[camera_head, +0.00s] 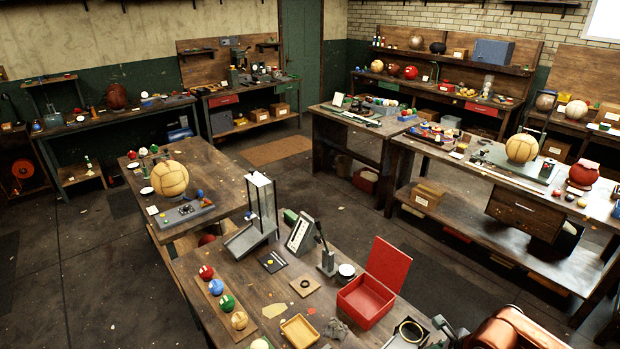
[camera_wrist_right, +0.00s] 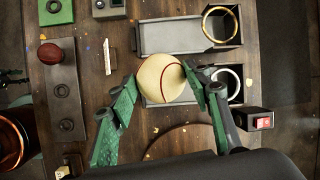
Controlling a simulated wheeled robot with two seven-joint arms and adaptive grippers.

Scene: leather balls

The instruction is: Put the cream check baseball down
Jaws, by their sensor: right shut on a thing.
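A cream ball with a dark red curved seam (camera_wrist_right: 155,72) is between the green fingers of my right gripper (camera_wrist_right: 160,82) in the right wrist view. The fingers are shut on its two sides. No check pattern shows on the visible face. A wooden bench top (camera_wrist_right: 110,125) is below it; the gap between ball and bench cannot be told. The ball overlaps the near edge of a grey tray in this picture. I cannot make out the held ball in the head view. My left gripper is not in view.
In the wrist view, a grey tray (camera_wrist_right: 170,38) has a yellow ring (camera_wrist_right: 220,22) at its right end. A red-brown ball (camera_wrist_right: 50,53) sits on a grey holder at left. A box with a red switch (camera_wrist_right: 262,122) stands right. The head view shows an open red box (camera_head: 367,302).

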